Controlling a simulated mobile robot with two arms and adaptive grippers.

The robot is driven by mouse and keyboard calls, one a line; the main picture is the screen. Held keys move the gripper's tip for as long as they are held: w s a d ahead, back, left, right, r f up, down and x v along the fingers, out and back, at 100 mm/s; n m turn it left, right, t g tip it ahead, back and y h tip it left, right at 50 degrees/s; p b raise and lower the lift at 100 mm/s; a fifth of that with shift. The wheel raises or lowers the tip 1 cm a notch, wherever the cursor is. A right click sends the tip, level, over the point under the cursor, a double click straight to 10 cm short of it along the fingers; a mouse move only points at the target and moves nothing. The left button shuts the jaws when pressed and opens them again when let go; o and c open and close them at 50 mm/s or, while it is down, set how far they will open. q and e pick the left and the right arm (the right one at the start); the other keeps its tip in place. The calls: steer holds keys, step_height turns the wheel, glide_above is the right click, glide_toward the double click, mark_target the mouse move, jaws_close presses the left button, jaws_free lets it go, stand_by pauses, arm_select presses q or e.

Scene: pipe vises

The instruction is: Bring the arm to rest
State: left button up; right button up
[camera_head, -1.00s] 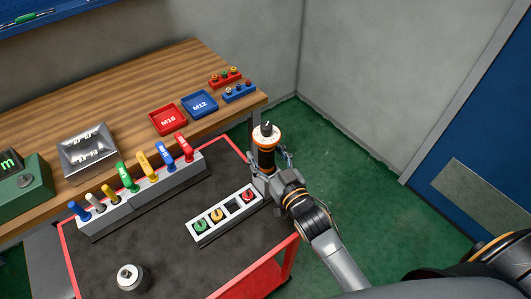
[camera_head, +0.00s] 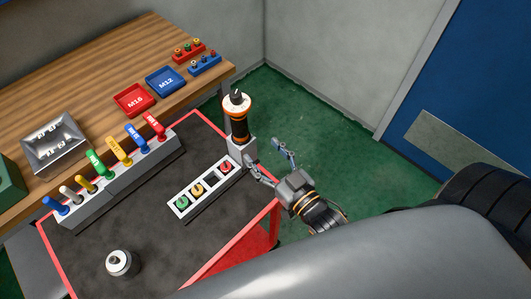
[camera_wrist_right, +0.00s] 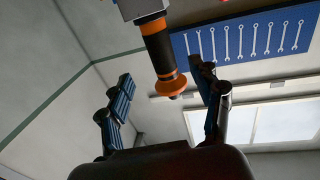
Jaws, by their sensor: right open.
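My right gripper (camera_head: 270,165) is open and empty, over the green floor just right of the cart in the head view. An orange and black tool (camera_head: 238,118) stands upright in a grey holder (camera_head: 241,148) at the cart's far right corner, left of my fingers and apart from them. In the right wrist view the tool (camera_wrist_right: 160,50) shows ahead, between and beyond the open fingers (camera_wrist_right: 165,105). My right arm's large grey link covers the lower right of the head view. My left gripper is not in view.
The cart (camera_head: 150,215) carries a rack of coloured-handled tools (camera_head: 115,170), a button box (camera_head: 203,188) and a white and black round piece (camera_head: 120,263). The wooden bench (camera_head: 100,90) behind holds a red tray (camera_head: 131,100) and a blue tray (camera_head: 165,81). Green floor (camera_head: 310,120) lies free at the right.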

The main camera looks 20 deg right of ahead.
steer(key=shift+s, duration=0.1)
stand_by(0.4)
steer(key=s+d+f+g+h, duration=0.3)
steer(key=f+g, duration=0.4)
steer(key=s+f+g, duration=0.1)
steer(key=s+g, duration=0.6)
steer(key=s, duration=0.3)
step_height(320, 180, down, 27)
steer(key=s+g, duration=0.1)
steer(key=s, duration=0.1)
steer(key=s+d+f+g+b, duration=0.1)
steer(key=s+d+f, duration=0.2)
steer(key=s+f, duration=1.3)
steer(key=shift+s+d+f+g, duration=0.2)
steer(key=shift+s+f+g, duration=0.1)
steer(key=shift+s+f, duration=0.1)
